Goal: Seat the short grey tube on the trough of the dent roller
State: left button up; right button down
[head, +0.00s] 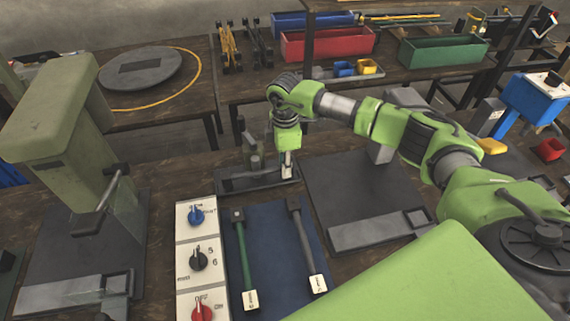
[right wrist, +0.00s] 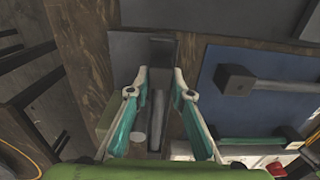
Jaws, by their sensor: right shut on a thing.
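The dent roller (head: 230,184) is a low dark base with a small upright, beyond the blue mat; its base also shows in the right wrist view (right wrist: 124,48). My right gripper (head: 287,170) reaches down over the right end of this base. In the right wrist view my right gripper (right wrist: 160,72) is shut on the short grey tube (right wrist: 162,50), a dark grey piece between its fingertips. The trough is largely hidden by the fingers and tube, and I cannot tell if the tube touches it. My left gripper is not in view.
A blue mat (head: 266,262) carries a green-handled tool (head: 243,258) and a grey one (head: 306,245). A switch panel (head: 197,232) lies left of it. A tall green press (head: 75,150) stands at the left. A dark plate (head: 355,190) lies right of the roller.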

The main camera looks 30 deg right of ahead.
jog(key=shift+f+b, duration=0.35)
jog(key=shift+f, duration=0.3)
dwell(0.4)
jog(key=c, duration=1.7)
grip_release()
notch_tip(320, 180, up, 12)
